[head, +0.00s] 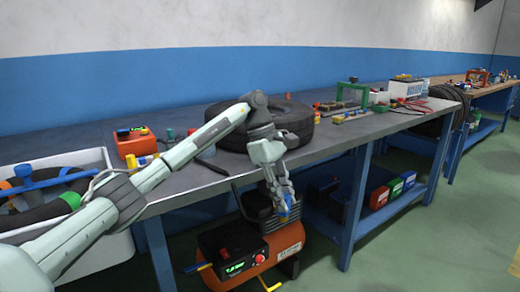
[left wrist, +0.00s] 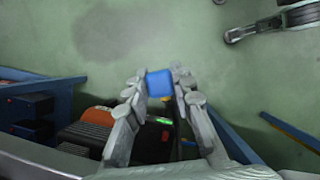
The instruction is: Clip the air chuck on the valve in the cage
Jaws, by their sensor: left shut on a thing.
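My left gripper (head: 285,203) hangs in front of the bench edge, above the orange air compressor, pointing down. It is shut on a small blue block-like piece (left wrist: 159,83), which shows between its fingertips in the left wrist view. I cannot tell whether this piece is the air chuck. At the far left, a white-walled box (head: 98,156) holds a dark tyre (head: 50,211) with blue bars across it and a green piece (head: 70,200) on it. I cannot tell whether this is the cage, and I make out no valve. My right gripper is not in view.
The orange compressor (head: 284,243) with a lit panel stands on the floor. The bench (head: 210,180) carries a large tyre (head: 290,122), an orange device (head: 136,143) and several tools. Coloured bins (head: 380,196) sit on its lower shelf. Floor to the right is clear.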

